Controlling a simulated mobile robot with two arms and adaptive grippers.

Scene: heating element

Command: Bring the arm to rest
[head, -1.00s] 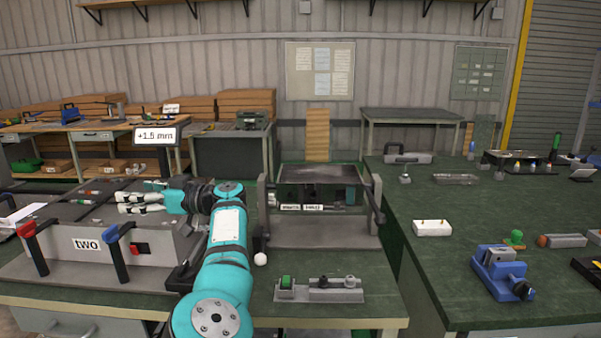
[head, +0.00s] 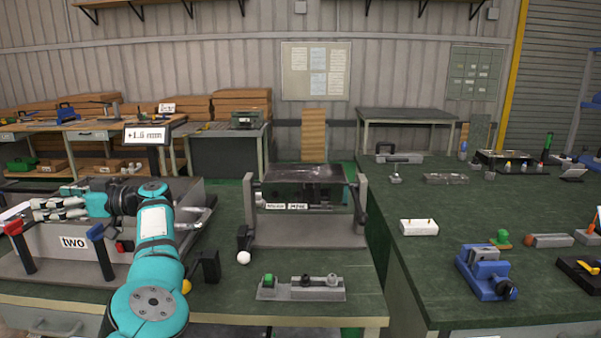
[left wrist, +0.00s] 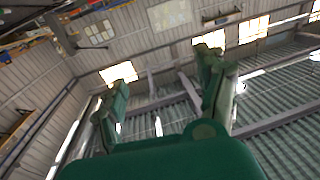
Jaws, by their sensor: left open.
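My left arm, turquoise, comes in from the lower left in the head view and bends left at the wrist. My left gripper (head: 58,205) points left above the grey station marked "two" (head: 118,239). Its pale fingers are apart with nothing visible between them. In the left wrist view the two green fingers (left wrist: 165,95) stand apart, with only the wall, roof and bright windows behind them. My right gripper is in neither view.
The station has a red-topped handle (head: 20,240) and a blue-topped handle (head: 102,250). A grey fixture (head: 305,232) stands right of my arm, with a small block bearing a green button (head: 302,290) before it. The right bench (head: 405,275) holds a blue vise (head: 487,272).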

